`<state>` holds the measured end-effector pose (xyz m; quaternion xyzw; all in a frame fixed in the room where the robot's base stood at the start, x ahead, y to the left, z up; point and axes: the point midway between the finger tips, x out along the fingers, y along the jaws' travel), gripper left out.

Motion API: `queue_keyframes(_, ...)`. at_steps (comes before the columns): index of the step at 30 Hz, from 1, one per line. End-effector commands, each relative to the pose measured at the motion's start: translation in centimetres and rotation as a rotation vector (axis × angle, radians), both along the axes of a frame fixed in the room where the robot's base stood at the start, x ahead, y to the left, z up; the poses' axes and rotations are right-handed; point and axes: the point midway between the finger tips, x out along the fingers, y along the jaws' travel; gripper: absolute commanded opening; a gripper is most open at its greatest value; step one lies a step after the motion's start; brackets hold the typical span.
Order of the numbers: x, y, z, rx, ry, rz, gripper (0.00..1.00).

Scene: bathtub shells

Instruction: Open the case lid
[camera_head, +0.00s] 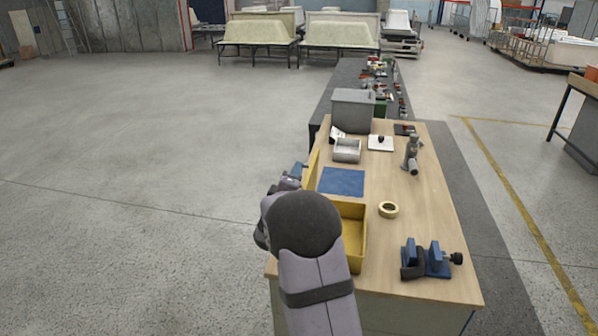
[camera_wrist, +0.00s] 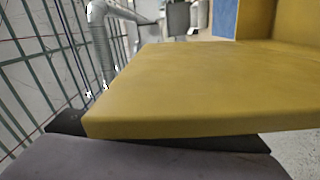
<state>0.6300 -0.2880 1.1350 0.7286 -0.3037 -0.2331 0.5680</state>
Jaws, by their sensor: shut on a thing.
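The yellow case (camera_head: 354,240) sits on the near left part of the wooden bench, partly hidden behind my arm. Its lid (camera_head: 312,172) stands up steeply along the case's left side, swung away from the box, and the inside of the case shows. My gripper (camera_head: 296,174) is at the lid's left, beyond the bench edge, and is shut on the lid. In the wrist view the lid (camera_wrist: 200,92) fills the middle as a broad yellow panel, with a dark finger along its near edge. The other finger is not clearly seen.
On the wooden bench (camera_head: 430,225) are a blue mat (camera_head: 342,181), a tape roll (camera_head: 388,210), a blue vise (camera_head: 428,260), a grey metal tool (camera_head: 411,155), a small open box (camera_head: 347,150) and a grey bin (camera_head: 352,110). Open floor lies left of the bench.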

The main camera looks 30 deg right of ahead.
Motion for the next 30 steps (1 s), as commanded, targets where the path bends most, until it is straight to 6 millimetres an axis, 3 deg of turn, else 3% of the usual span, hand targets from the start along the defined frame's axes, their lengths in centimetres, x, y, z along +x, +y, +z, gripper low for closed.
queue_keyframes(7, 0.0, 0.1, -0.3, 0.004, 0.002, 0.003, 0.00)
queue_keyframes(9, 0.0, 0.1, -0.3, 0.004, 0.002, 0.003, 0.23)
queue_keyframes(10, 0.0, 0.1, -0.3, 0.004, 0.002, 0.003, 0.28)
queue_keyframes(22, -0.3, 0.3, -0.2, 0.003, 0.000, 0.002, 0.28)
queue_keyframes(30, -2.3, 2.5, -0.3, 0.003, 0.000, 0.004, 0.28)
